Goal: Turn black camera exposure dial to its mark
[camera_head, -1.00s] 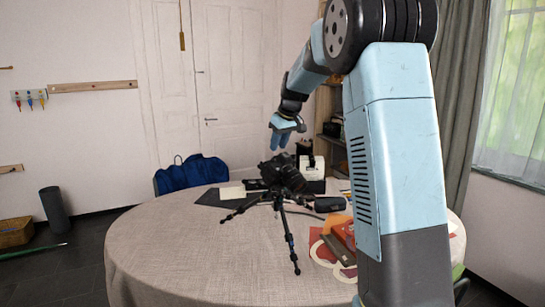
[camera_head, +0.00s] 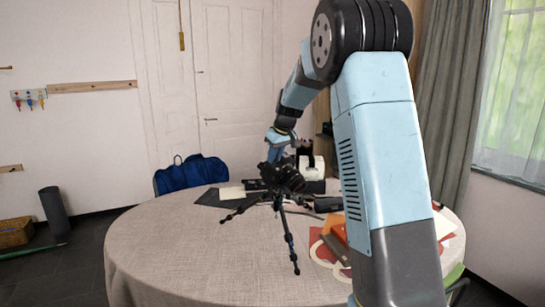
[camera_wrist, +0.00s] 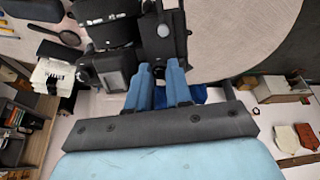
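The black camera (camera_head: 287,180) sits on a small black tripod (camera_head: 287,228) that stands on the round table. My gripper (camera_head: 275,156) points down just above the camera's top in the head view. In the wrist view, my two blue fingers (camera_wrist: 159,70) are apart, with a gap between them, and their tips are close to the dark camera body (camera_wrist: 110,35). Nothing shows clearly held between them. A small round light spot (camera_wrist: 163,30) shows on the camera beyond the tips. I cannot tell the exposure dial or its mark apart from the other dark parts, nor whether the fingers touch it.
The round table (camera_head: 180,245) is bare at the front left. A dark case (camera_head: 329,204), red and orange papers (camera_head: 337,232) and a white item (camera_head: 312,168) lie right of and behind the tripod. A blue bag (camera_head: 190,175) is at the table's far left edge.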

